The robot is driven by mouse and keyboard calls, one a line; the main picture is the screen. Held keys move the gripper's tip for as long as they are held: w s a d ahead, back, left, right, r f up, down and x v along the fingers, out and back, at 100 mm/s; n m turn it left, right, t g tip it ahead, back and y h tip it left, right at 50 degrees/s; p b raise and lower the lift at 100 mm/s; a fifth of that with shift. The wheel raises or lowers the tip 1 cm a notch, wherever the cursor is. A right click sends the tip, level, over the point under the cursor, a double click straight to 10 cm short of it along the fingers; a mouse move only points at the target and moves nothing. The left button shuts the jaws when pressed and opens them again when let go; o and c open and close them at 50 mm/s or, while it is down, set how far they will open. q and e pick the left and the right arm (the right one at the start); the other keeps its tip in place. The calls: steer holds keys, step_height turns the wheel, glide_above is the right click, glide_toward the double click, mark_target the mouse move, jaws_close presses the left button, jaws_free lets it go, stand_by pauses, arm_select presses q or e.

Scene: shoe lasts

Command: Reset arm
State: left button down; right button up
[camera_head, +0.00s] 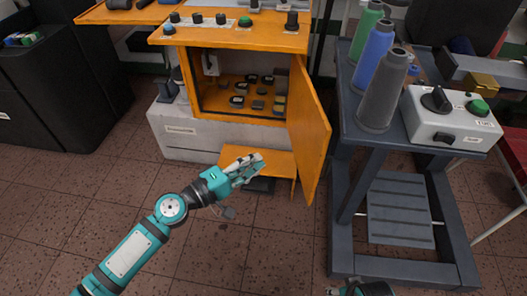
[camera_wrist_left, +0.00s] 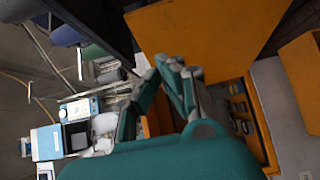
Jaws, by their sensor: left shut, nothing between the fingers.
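My left gripper (camera_head: 246,168) is shut and empty. In the head view it hangs in front of the orange cabinet (camera_head: 237,40), at the height of its lower shelf. In the left wrist view its fingers (camera_wrist_left: 178,82) are together, with the cabinet's orange door (camera_wrist_left: 205,40) behind them. The door (camera_head: 308,130) stands open in the head view. A small part of my right arm (camera_head: 362,288) shows at the bottom edge; its fingers are mostly out of frame.
Several dark parts lie inside the cabinet. A dark cart (camera_head: 345,150) on the right carries thread cones (camera_head: 384,92) and a control box (camera_head: 450,120). A black cabinet (camera_head: 60,90) stands at the left. The tiled floor (camera_head: 70,200) before me is clear.

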arm_select(q)
steer(key=s+a+f+m+g+y, duration=0.1)
steer(key=s+f+m+g+y, duration=0.1)
steer(key=s+f+m, duration=0.4)
steer(key=s+f+m+g+y, duration=0.2)
steer(key=s+f+g, duration=0.15)
steer(key=f, duration=0.55)
steer(key=s+a+f+m+g+y+p, duration=0.2)
steer(key=s+a+f+g+y+p, duration=0.2)
steer(key=s+a+f+y+p, duration=0.9)
steer(key=s+a+f+h+p, duration=0.1)
steer(key=s+a+f+p, duration=0.1)
steer(key=s, duration=0.8)
steer(key=s+a+f+g+h+p, duration=0.1)
steer(key=s+f+p, duration=0.3)
steer(key=s, duration=0.6)
step_height(320, 180, down, 2)
steer(key=shift+a+f+m+h, duration=0.1)
steer(key=shift+a+m+h, duration=0.2)
steer(key=shift+a+h, duration=0.35)
arm_select(e)
steer(key=s+d+f+g, duration=0.1)
steer(key=s+f, duration=0.3)
steer(key=s, duration=0.6)
steer(key=s+d+f+g, duration=0.1)
steer(key=s+d+f, duration=0.1)
steer(key=s+f, duration=0.3)
steer(key=s, duration=0.4)
steer(key=shift+s+f, duration=0.25)
steer(key=shift+s, duration=0.1)
